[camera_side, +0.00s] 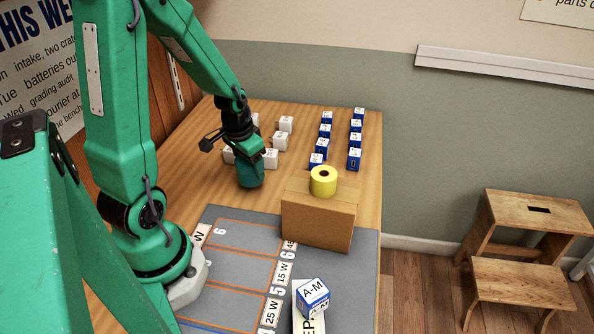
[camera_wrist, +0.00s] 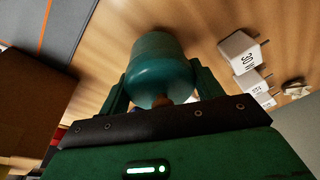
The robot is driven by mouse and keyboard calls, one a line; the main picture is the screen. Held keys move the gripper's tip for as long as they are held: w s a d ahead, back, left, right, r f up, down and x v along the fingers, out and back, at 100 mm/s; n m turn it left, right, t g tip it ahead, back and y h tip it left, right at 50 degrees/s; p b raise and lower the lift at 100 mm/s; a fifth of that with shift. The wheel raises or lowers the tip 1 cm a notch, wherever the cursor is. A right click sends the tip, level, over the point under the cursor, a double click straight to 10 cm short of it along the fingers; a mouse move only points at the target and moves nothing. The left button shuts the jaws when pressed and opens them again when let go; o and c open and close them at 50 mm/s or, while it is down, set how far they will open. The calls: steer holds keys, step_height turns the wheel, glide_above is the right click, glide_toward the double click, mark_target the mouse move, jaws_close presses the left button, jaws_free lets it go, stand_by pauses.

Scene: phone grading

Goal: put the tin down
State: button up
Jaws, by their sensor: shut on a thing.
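The tin (camera_side: 250,174) is a dark teal cylinder at the left of the wooden table, behind the grey mat. My gripper (camera_side: 249,153) is above it and shut on it.
White charger blocks (camera_side: 271,159) stand close behind and beside the tin. Blue boxes (camera_side: 325,131) stand in rows farther right. A cardboard box (camera_side: 318,222) with a yellow tape roll (camera_side: 323,181) is right of the tin. A marked grey mat (camera_side: 225,290) lies in front.

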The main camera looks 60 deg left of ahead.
steer(key=shift+f, duration=0.95)
steer(key=shift+f, duration=0.1)
steer(key=o, duration=1.3)
steer(key=shift+s+d+r, duration=0.1)
steer(key=shift+s+r, duration=0.1)
steer(key=shift+r, duration=1.05)
steer(key=shift+s+d+r, duration=0.1)
steer(key=shift+s+r, duration=0.15)
steer(key=shift+r, duration=1.05)
steer(key=shift+s+d+r, duration=0.1)
steer(key=shift+s+r, duration=0.1)
steer(key=shift+r, duration=1.05)
